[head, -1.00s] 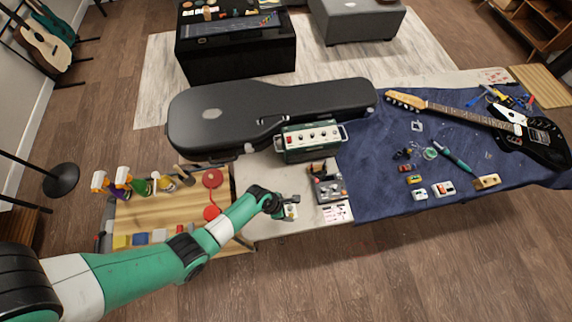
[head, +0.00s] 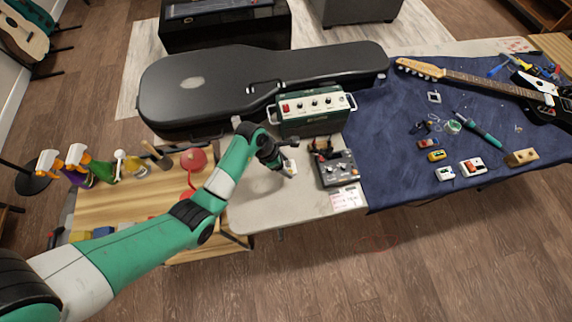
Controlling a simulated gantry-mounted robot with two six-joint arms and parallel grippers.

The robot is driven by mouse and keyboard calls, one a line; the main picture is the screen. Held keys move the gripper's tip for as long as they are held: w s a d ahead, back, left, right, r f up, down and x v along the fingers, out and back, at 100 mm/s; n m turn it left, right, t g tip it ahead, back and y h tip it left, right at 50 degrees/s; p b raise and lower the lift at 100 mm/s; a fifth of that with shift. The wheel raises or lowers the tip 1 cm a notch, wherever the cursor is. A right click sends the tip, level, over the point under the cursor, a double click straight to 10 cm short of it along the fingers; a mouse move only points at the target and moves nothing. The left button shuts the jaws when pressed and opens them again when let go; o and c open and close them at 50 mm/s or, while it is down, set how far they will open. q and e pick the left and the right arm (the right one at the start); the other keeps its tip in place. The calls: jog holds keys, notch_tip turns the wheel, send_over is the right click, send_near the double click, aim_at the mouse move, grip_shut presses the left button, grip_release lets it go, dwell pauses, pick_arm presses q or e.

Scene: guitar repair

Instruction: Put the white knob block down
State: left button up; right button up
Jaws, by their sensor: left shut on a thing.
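The fingers partly cover the block. I cannot tell whether it touches the bench top. My right gripper is not in view.
The green amplifier (head: 311,114) stands behind the gripper, and the grey pedal unit (head: 337,170) is close on its right. A black guitar case (head: 205,90) lies behind. Bare bench top lies in front and left. The blue mat (head: 400,185) holds a guitar and small parts.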

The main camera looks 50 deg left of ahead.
aim_at(286, 162)
pick_arm(q)
jog(key=w+a+f, duration=0.1)
jog(key=w+a+f+b, duration=0.1)
jog(key=f, duration=0.1)
jog(key=shift+f+b, duration=0.3)
jog(key=shift+b, duration=0.2)
notch_tip(286, 162, down, 3)
jog(key=shift+a+f+b, duration=0.1)
jog(key=shift+b, duration=0.9)
jog(key=shift+w, duration=0.1)
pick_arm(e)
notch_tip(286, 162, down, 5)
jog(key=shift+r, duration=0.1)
pick_arm(q)
jog(key=o, duration=1.4)
jog(key=shift+c, duration=0.2)
